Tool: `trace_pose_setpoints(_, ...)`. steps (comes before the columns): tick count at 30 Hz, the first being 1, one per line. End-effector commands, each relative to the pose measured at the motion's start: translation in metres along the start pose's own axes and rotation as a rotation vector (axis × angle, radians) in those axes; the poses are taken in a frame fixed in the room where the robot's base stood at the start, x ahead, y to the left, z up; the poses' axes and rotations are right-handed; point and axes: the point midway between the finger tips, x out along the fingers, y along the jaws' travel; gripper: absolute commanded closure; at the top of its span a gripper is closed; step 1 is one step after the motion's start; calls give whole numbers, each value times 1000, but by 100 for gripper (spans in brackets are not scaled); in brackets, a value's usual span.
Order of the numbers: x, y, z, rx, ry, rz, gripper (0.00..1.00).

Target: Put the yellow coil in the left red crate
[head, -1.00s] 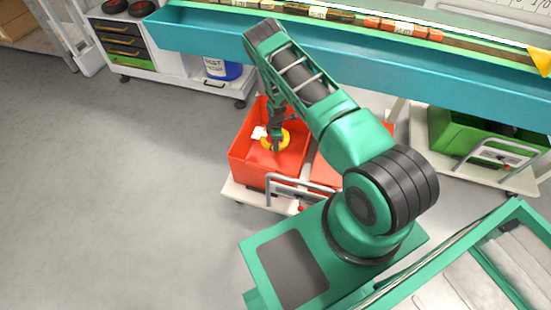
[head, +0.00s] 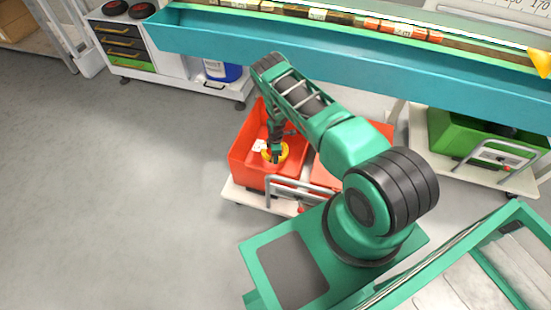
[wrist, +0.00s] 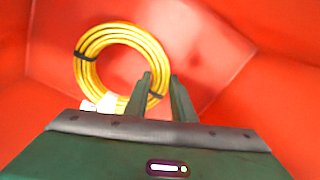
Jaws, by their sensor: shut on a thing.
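The yellow coil (wrist: 88,52) is a ring of yellow cable with dark ties and a white label. My gripper (wrist: 160,80) is shut on the near right part of its ring. In the head view the yellow coil (head: 283,153) is low inside the left red crate (head: 240,158), with my gripper (head: 276,156) reaching down into it. The crate's red floor and walls (wrist: 285,90) surround the coil in the wrist view. I cannot tell whether the coil touches the crate floor.
A second red crate (head: 325,174) stands to the right on the same white cart (head: 240,195), partly hidden by my arm. A teal bench (head: 340,55) runs behind. A green crate (head: 450,135) is on another cart at right. Grey floor lies clear at left.

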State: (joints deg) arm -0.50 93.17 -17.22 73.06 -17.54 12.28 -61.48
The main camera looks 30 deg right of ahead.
Motion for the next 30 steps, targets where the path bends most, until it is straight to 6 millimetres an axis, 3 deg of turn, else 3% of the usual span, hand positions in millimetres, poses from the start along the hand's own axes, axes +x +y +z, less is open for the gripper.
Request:
trace_pose_setpoints(18, 12, 0, 0, 0, 0, 0, 100)
trace_pose_setpoints(19, 12, 0, 0, 0, 0, 0, 72)
trace_pose_setpoints(21, 12, 0, 0, 0, 0, 0, 59)
trace_pose_setpoints(30, 11, 0, 0, -1, 0, 0, 59)
